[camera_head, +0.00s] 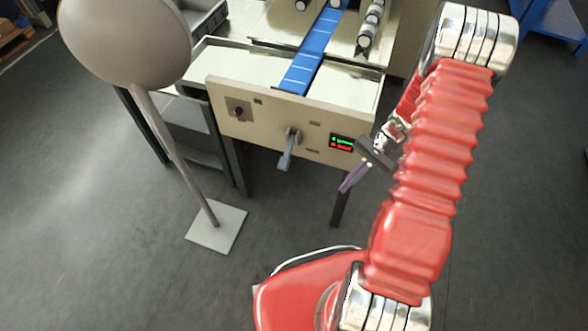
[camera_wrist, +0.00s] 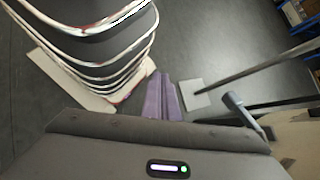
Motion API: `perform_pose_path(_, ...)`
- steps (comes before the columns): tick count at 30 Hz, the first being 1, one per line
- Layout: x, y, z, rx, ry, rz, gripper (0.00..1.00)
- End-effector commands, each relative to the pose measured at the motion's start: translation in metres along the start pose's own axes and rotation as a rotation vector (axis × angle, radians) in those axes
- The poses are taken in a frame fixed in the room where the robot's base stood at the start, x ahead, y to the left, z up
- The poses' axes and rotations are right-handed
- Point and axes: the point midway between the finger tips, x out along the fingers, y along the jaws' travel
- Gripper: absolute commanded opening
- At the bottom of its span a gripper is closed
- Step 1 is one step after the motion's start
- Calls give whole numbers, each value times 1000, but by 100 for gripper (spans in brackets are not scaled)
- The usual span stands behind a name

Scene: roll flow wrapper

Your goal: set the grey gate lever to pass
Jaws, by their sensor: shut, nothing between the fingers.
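The grey gate lever (camera_head: 286,154) sticks out from the front of a beige machine panel (camera_head: 222,92), its handle hanging down and slightly left. Small dark labels sit to the right of its hub; I cannot read them. In the wrist view the lever (camera_wrist: 238,106) shows at the right, beyond the edge of my gripper body. My gripper (camera_head: 346,186), with purple fingers, is in front of the panel and right of the lever, apart from it. The fingers (camera_wrist: 162,84) are shut together and empty.
A small display (camera_head: 342,143) with a green and a red line sits right of the lever. A dark knob (camera_head: 238,108) is at the panel's left. A blue belt (camera_head: 312,58) runs behind. A stand with a round head (camera_head: 125,35) and square base (camera_head: 216,229) stands left. Floor between is clear.

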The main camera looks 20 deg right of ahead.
Motion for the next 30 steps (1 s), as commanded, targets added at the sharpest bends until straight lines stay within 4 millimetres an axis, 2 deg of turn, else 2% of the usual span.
perform_pose_path(15, 66, 21, -69, 179, -244, -277, 0)
perform_pose_path(30, 122, 29, -129, 288, -445, -632, 0)
